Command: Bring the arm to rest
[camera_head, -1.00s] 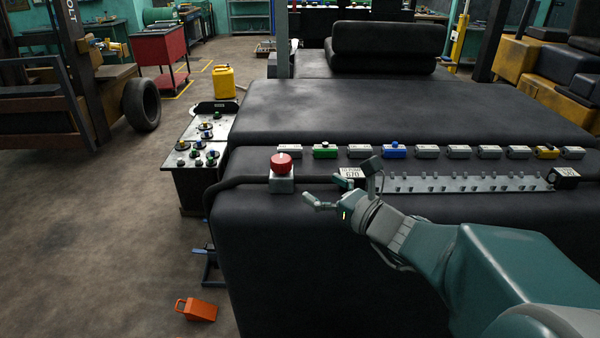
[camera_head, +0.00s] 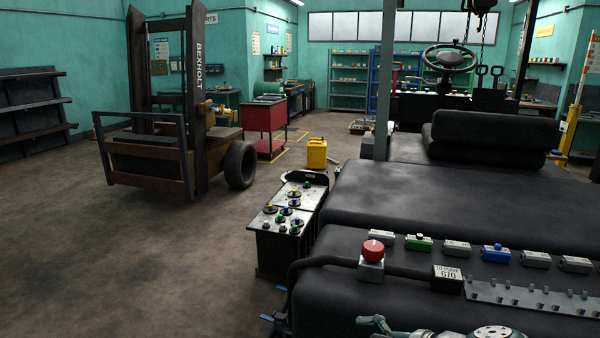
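My teal-grey arm (camera_head: 490,332) shows only as a sliver at the bottom edge, in front of the black forklift body. My gripper (camera_head: 377,323) is at its left end, below the red knob. Only one finger shows clearly, pointing left. The rest is cut off by the picture's edge, so its opening and anything between the fingers are hidden.
A red mushroom knob (camera_head: 373,250) stands on the black forklift body (camera_head: 400,205), left of a "TO PUMP 670" tag (camera_head: 447,278) and a row of small blocks. A battery-like box (camera_head: 290,220) stands beside it. Open floor (camera_head: 130,260) lies left, before another forklift (camera_head: 170,150).

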